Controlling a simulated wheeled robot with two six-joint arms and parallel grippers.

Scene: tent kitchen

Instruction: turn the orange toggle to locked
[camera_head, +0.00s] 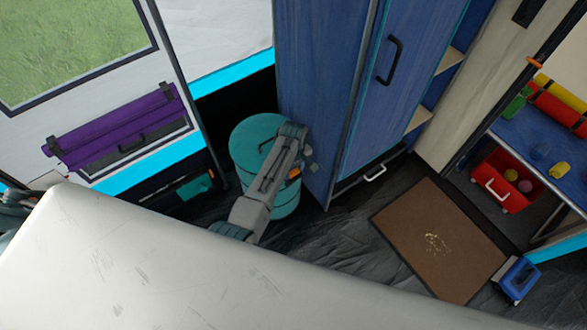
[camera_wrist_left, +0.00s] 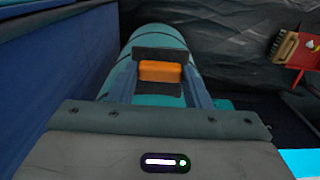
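The orange toggle (camera_wrist_left: 160,72) sits on a dark mount on the teal drum in the left wrist view. In the head view only a small orange part of it (camera_head: 295,173) shows beside my left gripper (camera_head: 308,160). The teal drum (camera_head: 249,142) stands beside the blue cabinet, partly behind my left arm. In the left wrist view the two fingers of my left gripper (camera_wrist_left: 160,88) are apart, one on each side of the toggle. I cannot tell whether they touch it. My right gripper is not in view. I cannot read the toggle's locked or unlocked marking.
The tall blue cabinet (camera_head: 318,90) stands close to the right of the drum. A brown mat (camera_head: 410,230) lies on the dark floor. A red bin (camera_head: 488,172) is under the blue shelf at right. A purple roll (camera_head: 115,125) is on the tent wall at left.

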